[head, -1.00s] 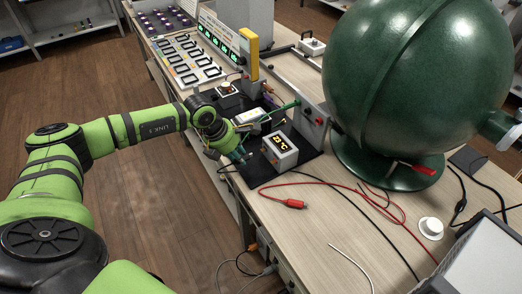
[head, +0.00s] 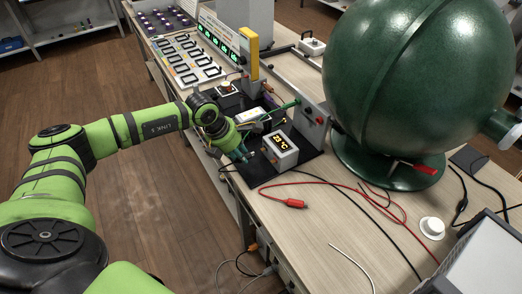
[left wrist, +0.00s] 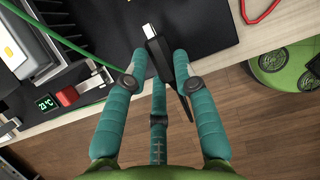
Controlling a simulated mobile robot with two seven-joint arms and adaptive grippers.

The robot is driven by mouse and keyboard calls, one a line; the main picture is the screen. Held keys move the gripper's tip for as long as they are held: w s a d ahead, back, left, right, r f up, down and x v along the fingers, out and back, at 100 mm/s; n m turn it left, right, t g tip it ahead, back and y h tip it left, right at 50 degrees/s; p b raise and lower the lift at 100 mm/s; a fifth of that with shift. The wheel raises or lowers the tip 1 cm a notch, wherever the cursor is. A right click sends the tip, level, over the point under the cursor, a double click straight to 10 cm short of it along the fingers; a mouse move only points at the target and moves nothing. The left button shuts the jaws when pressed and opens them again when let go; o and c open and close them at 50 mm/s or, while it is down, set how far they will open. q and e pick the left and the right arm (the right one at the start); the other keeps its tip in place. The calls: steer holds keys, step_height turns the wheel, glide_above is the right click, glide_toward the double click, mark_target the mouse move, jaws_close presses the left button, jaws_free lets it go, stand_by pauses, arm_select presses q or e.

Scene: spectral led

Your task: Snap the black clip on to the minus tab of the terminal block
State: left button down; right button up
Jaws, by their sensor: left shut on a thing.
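The black clip (left wrist: 160,60), a dark body with a bright metal tip, shows in the left wrist view. It lies between the fingertips of my left gripper (left wrist: 160,62), which is shut on it over the black mat. The clip's tip points away from the hand, and a dark lead trails beside the right finger. In the head view my left gripper (head: 241,156) is low at the mat's near-left edge, left of the display box. I cannot make out the clip there. I cannot clearly tell the terminal block or its minus tab in either view. My right gripper is not in view.
A white display box (head: 281,149) stands on the black mat (head: 258,173). A red clip (head: 295,203) with a red lead lies on the bench (head: 320,245), near a black cable. A large green sphere (head: 415,75) stands at right. The bench's front right has bare room.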

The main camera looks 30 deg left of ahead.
arm_select(q)
steer(key=shift+w+d+b, duration=0.2)
steer(key=shift+w+d, duration=0.1)
steer(key=shift+w, duration=0.25)
steer(key=shift+w+d+b, duration=0.2)
steer(key=shift+w+d, duration=0.1)
steer(key=shift+w, duration=0.2)
stand_by(0.7)
steer(key=shift+w+d+b, duration=0.1)
steer(key=shift+b, duration=0.2)
steer(key=shift+w+d, duration=0.15)
steer(key=shift+w, duration=0.2)
steer(key=c, duration=0.9)
jaws_free()
